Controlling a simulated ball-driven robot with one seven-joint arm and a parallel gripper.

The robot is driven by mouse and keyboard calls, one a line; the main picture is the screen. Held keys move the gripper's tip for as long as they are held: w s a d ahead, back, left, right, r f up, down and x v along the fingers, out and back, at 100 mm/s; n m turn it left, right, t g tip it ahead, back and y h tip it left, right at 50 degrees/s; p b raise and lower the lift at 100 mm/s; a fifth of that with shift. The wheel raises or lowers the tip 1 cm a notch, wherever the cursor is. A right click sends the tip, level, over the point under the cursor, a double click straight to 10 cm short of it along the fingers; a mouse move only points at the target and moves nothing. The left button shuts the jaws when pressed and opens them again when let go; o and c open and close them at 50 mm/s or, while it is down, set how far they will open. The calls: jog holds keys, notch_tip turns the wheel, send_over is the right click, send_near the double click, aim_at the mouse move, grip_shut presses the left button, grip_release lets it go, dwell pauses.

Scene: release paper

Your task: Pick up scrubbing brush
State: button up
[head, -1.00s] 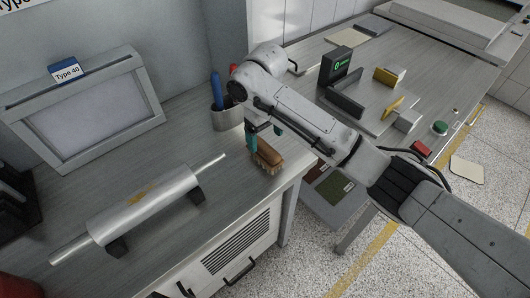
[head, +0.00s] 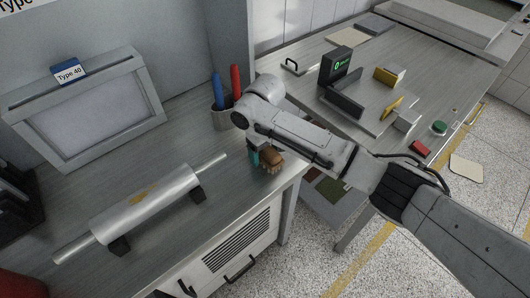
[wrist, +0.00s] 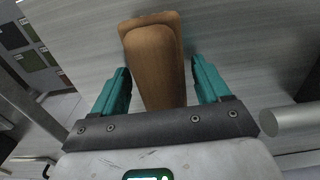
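The scrubbing brush (head: 270,157) has a brown wooden back and lighter bristles. In the head view it lies on the grey bench near its right front corner, partly hidden by my arm. My gripper (head: 256,158) is right over it, with a teal finger at its left side. In the wrist view the brush's wooden back (wrist: 153,62) lies between the two teal fingers of my gripper (wrist: 161,80). The fingers are open, with a gap on each side of the wood.
A metal roller (head: 145,205) rests on dark supports to the left. A metal cup (head: 223,117) with blue and red handles stands behind the gripper. The bench's front edge is close to the brush. A second table (head: 420,75) with blocks stands to the right.

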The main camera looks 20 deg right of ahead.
jog(key=c, duration=1)
jog(key=shift+r, duration=0.5)
notch_tip(320, 180, up, 2)
jog(key=shift+s+a+r+b, duration=0.1)
jog(key=shift+s+r+b, duration=0.05)
jog(key=shift+r+b, duration=0.15)
jog(key=s+a+r+p, duration=0.3)
jog(key=s+r, duration=0.6)
jog(key=s, duration=0.4)
jog(key=shift+a+r+p, duration=0.2)
jog(key=shift+a+p, duration=0.1)
jog(key=shift+p, duration=0.4)
